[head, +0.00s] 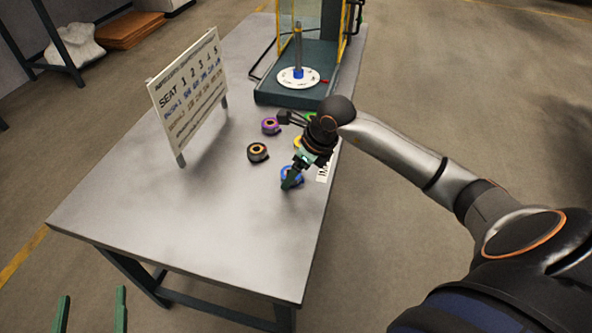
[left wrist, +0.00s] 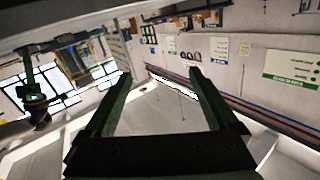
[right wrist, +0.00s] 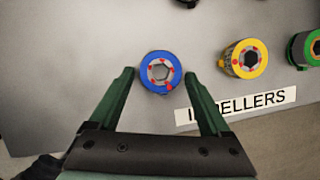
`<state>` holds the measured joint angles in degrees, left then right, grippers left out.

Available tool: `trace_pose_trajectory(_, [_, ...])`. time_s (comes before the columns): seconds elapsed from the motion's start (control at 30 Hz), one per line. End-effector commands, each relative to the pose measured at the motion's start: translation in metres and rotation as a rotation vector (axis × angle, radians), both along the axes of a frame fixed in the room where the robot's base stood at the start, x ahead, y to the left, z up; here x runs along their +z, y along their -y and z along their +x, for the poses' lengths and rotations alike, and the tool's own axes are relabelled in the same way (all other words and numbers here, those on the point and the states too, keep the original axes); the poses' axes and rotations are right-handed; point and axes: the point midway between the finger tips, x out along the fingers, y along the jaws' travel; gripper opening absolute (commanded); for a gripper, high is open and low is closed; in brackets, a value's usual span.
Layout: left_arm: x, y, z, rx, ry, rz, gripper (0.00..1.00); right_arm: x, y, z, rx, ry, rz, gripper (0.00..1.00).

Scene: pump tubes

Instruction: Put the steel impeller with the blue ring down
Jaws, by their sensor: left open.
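The steel impeller with the blue ring (head: 291,172) lies on the table near its right edge. In the right wrist view the blue-ringed impeller (right wrist: 161,72) sits flat between the tips of my right gripper (right wrist: 159,76), with a gap to each finger. My right gripper is open, and in the head view its green finger partly hides the impeller. My left gripper (head: 91,293) is open and empty at the bottom left of the head view, off the table. Its two spread fingers also show in the left wrist view (left wrist: 158,76).
Purple (head: 271,125), black-orange (head: 258,152), yellow (right wrist: 244,58) and green (right wrist: 309,48) ringed impellers lie nearby. A label reading IMPELLERS (right wrist: 236,106) is on the table. A seat chart (head: 190,90) stands at left, a pump stand (head: 290,97) at the back. The table's front is clear.

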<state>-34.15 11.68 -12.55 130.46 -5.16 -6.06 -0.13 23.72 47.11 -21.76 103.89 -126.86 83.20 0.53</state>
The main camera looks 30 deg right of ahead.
Motion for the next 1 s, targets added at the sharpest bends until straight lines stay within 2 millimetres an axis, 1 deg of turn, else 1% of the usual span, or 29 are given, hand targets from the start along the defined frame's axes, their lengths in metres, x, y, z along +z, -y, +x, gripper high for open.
trace_pose_trajectory(0.03, [0.000, 0.000, 0.000, 0.000, 0.000, 0.000, 0.92, 0.000, 0.000, 0.000, 0.000, 0.000, 0.000, 0.88])
trace_pose_trajectory(0.07, [0.000, 0.000, 0.000, 0.000, 0.000, 0.000, 0.92, 0.000, 0.000, 0.000, 0.000, 0.000, 0.000, 0.91])
trace_pose_trajectory(0.1, [0.000, 0.000, 0.000, 0.000, 0.000, 0.000, 0.92, 0.000, 0.000, 0.000, 0.000, 0.000, 0.000, 0.92])
trace_pose_trajectory(0.37, [0.000, 0.000, 0.000, 0.000, -0.003, 0.000, 0.92, 0.001, 0.000, 0.000, 0.000, 0.000, 0.000, 0.92])
trace_pose_trajectory(0.47, [-0.001, 0.000, 0.000, 0.002, -0.020, -0.002, 0.92, 0.006, 0.001, -0.001, -0.001, 0.002, -0.001, 0.92])
trace_pose_trajectory(0.6, [-0.037, -0.001, -0.007, 0.011, -0.158, 0.004, 0.92, 0.027, 0.005, -0.008, 0.000, 0.003, -0.004, 0.92])
trace_pose_trajectory(0.8, [-0.080, -0.002, -0.022, 0.027, -0.341, 0.004, 0.92, 0.067, 0.013, -0.023, 0.000, 0.002, -0.005, 0.92])
trace_pose_trajectory(0.9, [-0.099, -0.001, -0.031, 0.032, -0.421, 0.002, 0.92, 0.085, 0.015, -0.030, 0.000, 0.002, -0.004, 0.92])
trace_pose_trajectory(1.0, [-0.112, -0.001, -0.038, 0.035, -0.479, 0.004, 0.92, 0.099, 0.018, -0.035, -0.001, 0.003, -0.003, 0.92])
